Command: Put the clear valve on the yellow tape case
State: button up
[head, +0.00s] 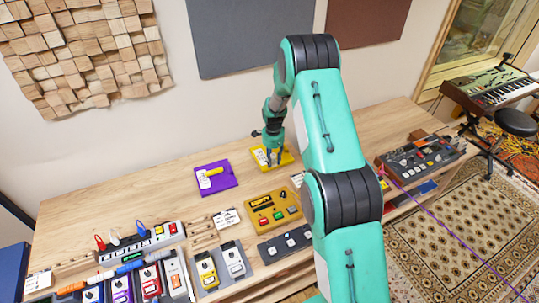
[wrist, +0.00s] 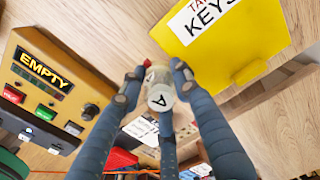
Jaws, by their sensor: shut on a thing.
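The clear valve (wrist: 159,90) shows in the wrist view as a small see-through cylinder with a black "A" on its pale end. My gripper (wrist: 156,77) is shut on it, with fingertips on both sides. The yellow tape case (wrist: 262,28), with a white label reading "KEYS", lies on the wooden table at upper right of the wrist view, beside the valve in that picture. In the head view my gripper (head: 272,158) is in front of the yellow tape case (head: 287,157) and partly hides it. The valve cannot be made out clearly there.
A purple case (head: 222,183) with a yellow item lies left of the yellow case. An amber box reading "EMPTY" (head: 262,204) stands nearer the front. Several pedals and a power strip (head: 140,242) fill the front left. A mixer-like unit (head: 420,157) stands at right. Bare wood lies at back left.

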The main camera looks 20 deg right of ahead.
jog(key=w, duration=0.2)
jog(key=w+d, duration=0.1)
jog(key=w, duration=0.2)
jog(key=w+d, duration=0.1)
jog(key=w, duration=0.2)
jog(key=shift+f, duration=0.4)
jog(key=shift+f, duration=1.7)
jog(key=shift+f, duration=0.2)
jog(key=o, duration=1.2)
jog(key=shift+c, duration=0.2)
jog(key=shift+r, duration=0.25)
notch_tip(320, 180, up, 12)
